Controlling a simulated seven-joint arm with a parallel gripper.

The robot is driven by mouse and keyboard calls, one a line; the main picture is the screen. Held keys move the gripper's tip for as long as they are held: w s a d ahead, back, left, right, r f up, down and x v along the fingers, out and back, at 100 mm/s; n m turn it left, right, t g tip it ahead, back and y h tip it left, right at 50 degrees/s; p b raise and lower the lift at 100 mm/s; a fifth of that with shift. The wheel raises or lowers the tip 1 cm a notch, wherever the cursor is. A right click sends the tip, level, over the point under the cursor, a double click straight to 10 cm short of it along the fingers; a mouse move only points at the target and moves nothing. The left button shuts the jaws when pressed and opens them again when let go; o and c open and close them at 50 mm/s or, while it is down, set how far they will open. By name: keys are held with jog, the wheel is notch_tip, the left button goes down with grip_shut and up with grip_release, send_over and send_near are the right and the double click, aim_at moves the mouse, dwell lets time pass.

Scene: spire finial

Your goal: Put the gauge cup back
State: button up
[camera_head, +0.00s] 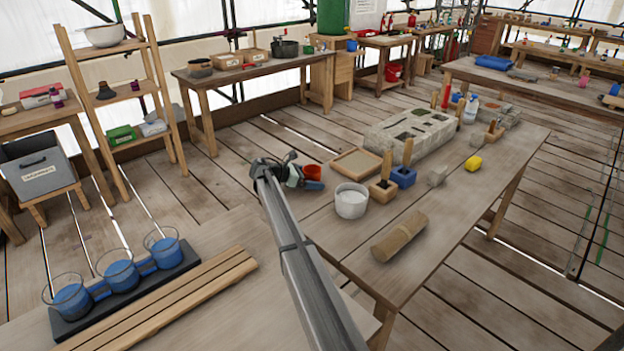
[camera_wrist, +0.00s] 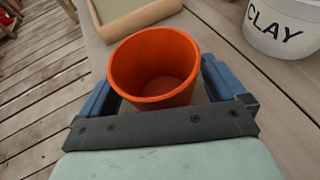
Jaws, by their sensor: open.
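An orange-red cup (camera_head: 312,171), which I take to be the gauge cup, is at the left edge of the workbench. It looks empty in the wrist view (camera_wrist: 155,72). My gripper (camera_head: 305,179) is at the cup, and its blue fingers (camera_wrist: 162,90) are open on either side of it. The near lower part of the cup is hidden behind the dark gripper bar. I cannot tell whether the fingers touch the cup, or whether its base rests on the bench.
A white tub marked CLAY (camera_head: 350,203) stands right of the cup. A shallow wooden tray (camera_head: 357,163) lies behind it. Wooden and blue holders (camera_head: 403,177), a rolled brown bundle (camera_head: 398,238) and a stone block (camera_head: 410,132) share the workbench (camera_head: 455,215). Blue-filled glasses (camera_head: 121,275) stand at left.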

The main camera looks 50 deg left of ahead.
jog(key=shift+r, duration=0.1)
jog(key=shift+s+r, duration=0.15)
jog(key=shift+s, duration=0.05)
jog(key=v, duration=1.1)
jog(key=shift+s+a+r, duration=0.1)
jog(key=shift+s+r, duration=0.1)
jog(key=shift+s, duration=0.05)
